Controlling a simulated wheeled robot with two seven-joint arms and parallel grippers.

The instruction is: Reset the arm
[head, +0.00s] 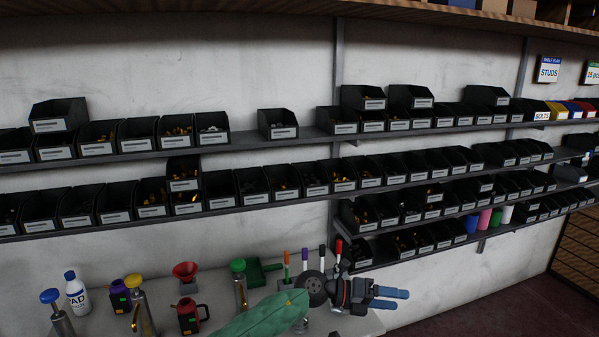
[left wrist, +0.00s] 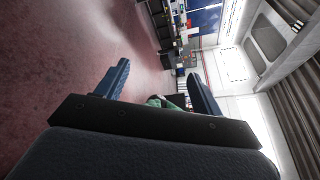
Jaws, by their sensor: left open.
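My left gripper (head: 400,299) is at the lower middle of the head view, beyond the right end of the white worktop. Its two blue fingers point to the right. In the left wrist view the left gripper (left wrist: 158,58) has its fingers spread wide, with nothing held between them. A small green shape shows low behind the fingers there; I cannot tell what it is. My right gripper is in neither view.
A white worktop (head: 352,324) holds a white bottle (head: 76,294), a red funnel (head: 186,273), a black-and-red jug (head: 189,317) and pump dispensers. Wall shelves (head: 262,142) with black bins stand behind. Open red floor (head: 465,305) lies to the right.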

